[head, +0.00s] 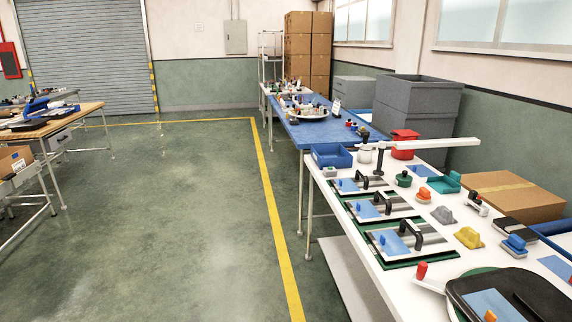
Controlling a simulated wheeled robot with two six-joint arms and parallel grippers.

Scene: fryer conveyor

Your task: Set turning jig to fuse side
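No gripper of mine shows in the head view. I cannot tell for sure which object is the turning jig. The frame's edge cuts this group off. Farther along the white table (445,265), three metal plates (432,240) with black handles and blue blocks lie in a row on green mats.
Coloured knobbed pieces, such as a yellow one (468,237), stand right of the plates. A white beam (430,145) on a post spans the table's far end. A blue table (318,132) and grey bins (410,105) stand beyond.

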